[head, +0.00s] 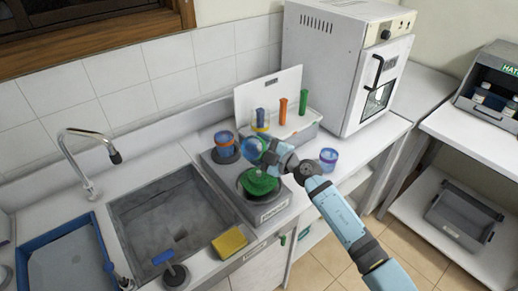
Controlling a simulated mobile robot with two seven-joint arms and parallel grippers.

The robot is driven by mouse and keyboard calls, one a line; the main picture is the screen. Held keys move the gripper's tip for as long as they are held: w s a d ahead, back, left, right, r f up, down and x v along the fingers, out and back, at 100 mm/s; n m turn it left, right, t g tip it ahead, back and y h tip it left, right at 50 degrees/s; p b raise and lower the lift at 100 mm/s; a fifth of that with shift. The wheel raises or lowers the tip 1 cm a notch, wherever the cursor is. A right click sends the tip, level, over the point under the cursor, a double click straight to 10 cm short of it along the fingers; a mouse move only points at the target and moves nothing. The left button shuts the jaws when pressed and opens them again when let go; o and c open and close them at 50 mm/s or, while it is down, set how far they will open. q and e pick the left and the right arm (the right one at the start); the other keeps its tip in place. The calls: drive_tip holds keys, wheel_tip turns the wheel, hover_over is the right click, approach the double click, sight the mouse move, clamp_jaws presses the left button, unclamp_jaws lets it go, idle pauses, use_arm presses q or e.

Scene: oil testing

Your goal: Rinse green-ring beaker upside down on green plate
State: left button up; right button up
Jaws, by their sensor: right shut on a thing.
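My right gripper (264,152) reaches in from the lower right and is shut on a clear bluish beaker (250,149). The beaker is tilted, with its ring colour too small to tell. It is above and just behind the green plate (259,185), apparently not resting on it. The green plate sits on a dark round spot of the grey rinsing station (272,211). My left gripper is not in view.
A blue beaker with an orange band (224,141) stands on the station's other round spot. Another blue-ringed beaker (329,157) stands right of my gripper. The sink (150,215), yellow sponge (229,243) and coloured tubes in a rack (283,112) are nearby. A white oven (340,60) stands behind.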

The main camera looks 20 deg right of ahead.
drive_tip(key=n, duration=0.5)
drive_tip(key=shift+r, duration=0.15)
drive_tip(key=n, duration=0.6)
drive_tip(key=shift+r, duration=0.15)
drive_tip(key=n+b, duration=0.4)
drive_tip(key=n, duration=0.1)
drive_tip(key=n+b, duration=0.3)
drive_tip(key=shift+f, duration=0.25)
drive_tip(key=shift+a+r+n, duration=0.1)
drive_tip(key=shift+r+n, duration=0.2)
drive_tip(key=shift+n, duration=0.5)
drive_tip(key=n, duration=0.3)
drive_tip(key=shift+b, duration=0.35)
drive_tip(key=shift+s+a+f+n+b, duration=0.1)
drive_tip(key=shift+f+n+b, duration=0.25)
drive_tip(key=shift+n, duration=0.45)
wheel_tip(320, 180, down, 4)
drive_tip(key=b, duration=0.2)
drive_tip(key=shift+b, duration=0.4)
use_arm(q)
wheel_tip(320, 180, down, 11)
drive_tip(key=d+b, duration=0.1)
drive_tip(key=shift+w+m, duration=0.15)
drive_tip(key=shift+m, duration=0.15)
use_arm(e)
drive_tip(key=shift+f, duration=0.7)
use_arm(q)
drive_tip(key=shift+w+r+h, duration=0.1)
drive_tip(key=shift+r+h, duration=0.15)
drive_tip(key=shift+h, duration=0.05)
